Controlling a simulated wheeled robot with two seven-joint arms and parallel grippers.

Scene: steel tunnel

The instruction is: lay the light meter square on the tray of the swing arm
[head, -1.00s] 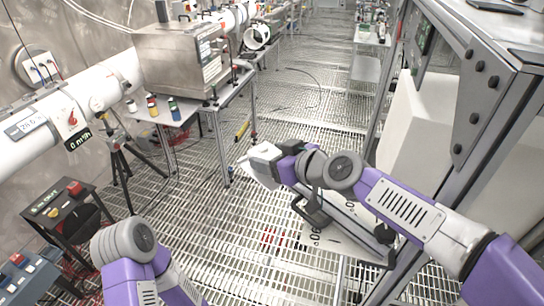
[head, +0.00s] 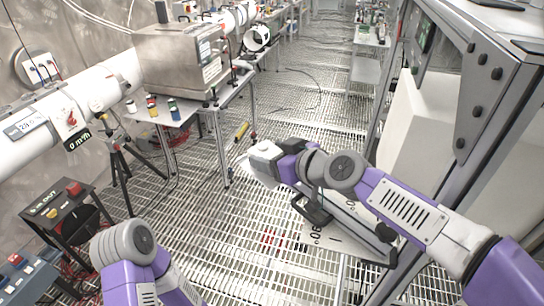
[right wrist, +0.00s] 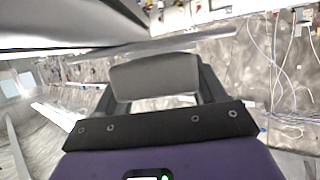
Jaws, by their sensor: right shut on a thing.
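My right gripper (head: 272,153) is in the middle of the head view, shut on a pale block that I take to be the light meter (head: 260,149). In the right wrist view the light meter (right wrist: 155,76) is a grey, rounded block between the two fingers. A pale, flat surface (head: 262,174) shows just below it, perhaps the tray; the gripper hides much of it. I cannot tell whether the two touch or line up. The swing arm (head: 350,225) runs under my right arm, over a white plate with printed angle marks. My left gripper is out of view.
A steel frame with a white panel (head: 412,125) stands close on the right. A bench with a steel box (head: 180,62) and small coloured cans stands at the left. A tripod (head: 122,165) and a black control box (head: 58,205) stand front left. The grating floor between is mostly clear.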

